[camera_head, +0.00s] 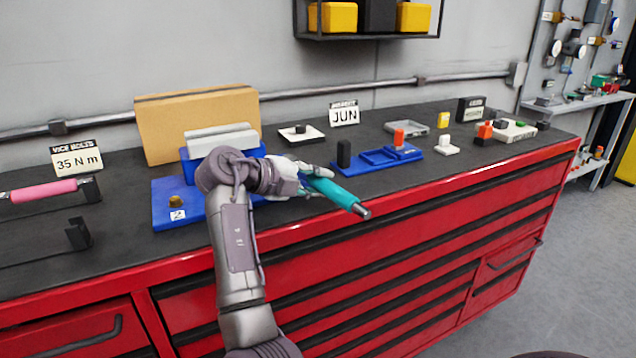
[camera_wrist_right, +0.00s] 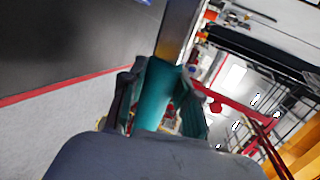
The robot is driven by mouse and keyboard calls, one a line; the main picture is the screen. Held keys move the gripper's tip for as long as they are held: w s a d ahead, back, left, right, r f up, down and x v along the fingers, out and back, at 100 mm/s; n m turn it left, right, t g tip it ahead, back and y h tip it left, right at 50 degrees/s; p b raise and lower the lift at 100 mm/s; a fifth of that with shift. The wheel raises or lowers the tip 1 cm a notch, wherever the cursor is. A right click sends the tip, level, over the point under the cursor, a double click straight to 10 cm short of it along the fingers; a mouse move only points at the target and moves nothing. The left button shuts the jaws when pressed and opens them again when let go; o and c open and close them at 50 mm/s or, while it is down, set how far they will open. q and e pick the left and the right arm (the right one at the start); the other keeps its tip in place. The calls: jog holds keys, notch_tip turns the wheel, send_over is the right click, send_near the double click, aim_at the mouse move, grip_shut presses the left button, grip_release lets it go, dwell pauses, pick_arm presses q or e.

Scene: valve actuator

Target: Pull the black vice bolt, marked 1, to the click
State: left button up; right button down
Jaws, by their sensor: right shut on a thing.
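My right gripper (camera_head: 305,183) is shut on a tool with a teal grip (camera_head: 335,191), held above the front edge of the bench. The grip's dark end points right and toward me. In the right wrist view the teal grip (camera_wrist_right: 154,95) sits between the fingers, with a metal shaft (camera_wrist_right: 181,30) beyond it. The blue vice (camera_head: 166,204) with pale jaws stands left of and behind the gripper. The black bolt marked 1 cannot be seen; my arm and gripper cover part of the vice. My left gripper is not in view.
A sign (camera_head: 78,162) reads "VICE BOLTS 35 N m". A pink-handled tool (camera_head: 45,191) lies in a holder at left. A cardboard box (camera_head: 198,108) stands behind the vice. A blue tray (camera_head: 378,159) lies to the right. The red bench's front edge is close below.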

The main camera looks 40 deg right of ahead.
jog(key=shift+a+r, duration=0.1)
jog(key=shift+w+a+m+g+b, duration=0.2)
jog(key=shift+a+m+g+b, duration=0.45)
jog(key=shift+a+m+g, duration=0.25)
jog(key=shift+a+g, duration=0.15)
jog(key=shift+g, duration=0.15)
jog(key=shift+w+a+m+y, duration=0.1)
jog(key=shift+m+y, duration=0.2)
jog(key=shift+w+a+m+g+y+b, duration=0.25)
jog(key=shift+a+m+g, duration=0.2)
jog(key=shift+g, duration=0.15)
jog(key=shift+w+a+m+g+y+b, duration=0.15)
jog(key=shift+a+m+g+b, duration=0.1)
jog(key=shift+a+m+g, duration=0.3)
jog(key=shift+d+b, duration=0.15)
jog(key=shift+b, duration=0.3)
jog(key=shift+r+n, duration=0.2)
jog(key=shift+n, duration=0.1)
